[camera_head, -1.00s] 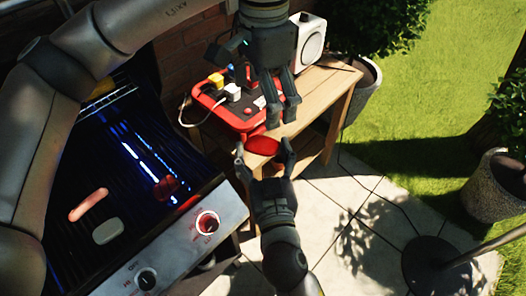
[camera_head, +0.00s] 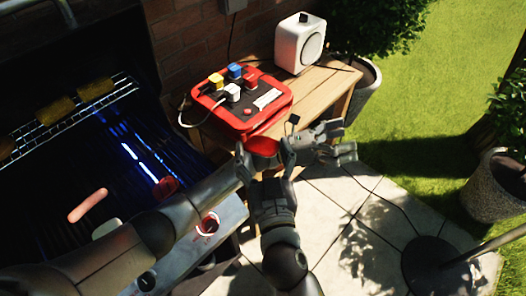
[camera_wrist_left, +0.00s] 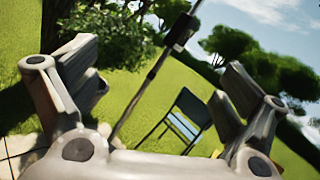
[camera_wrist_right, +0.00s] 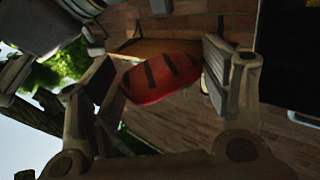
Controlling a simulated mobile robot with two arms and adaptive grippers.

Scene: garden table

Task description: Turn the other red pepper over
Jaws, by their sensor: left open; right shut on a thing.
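One red pepper piece (camera_head: 262,146) is held between the fingers of my right gripper (camera_head: 265,160), in front of the side table. In the right wrist view the pepper (camera_wrist_right: 160,78) shows a red face with dark grill stripes. The other red pepper piece (camera_head: 166,187) lies on the grill grate, partly behind my left arm. My left gripper (camera_head: 345,141) is open and empty, just right of the right gripper and pointing right. In the left wrist view nothing is between its fingers (camera_wrist_left: 158,88).
A sausage (camera_head: 88,206) and a partly hidden pale piece (camera_head: 106,228) lie on the grill. Corn (camera_head: 95,84) sits on the upper rack. A red-rimmed box (camera_head: 281,112) with coloured plugs and a white speaker (camera_head: 300,44) stand on the wooden table (camera_head: 336,88).

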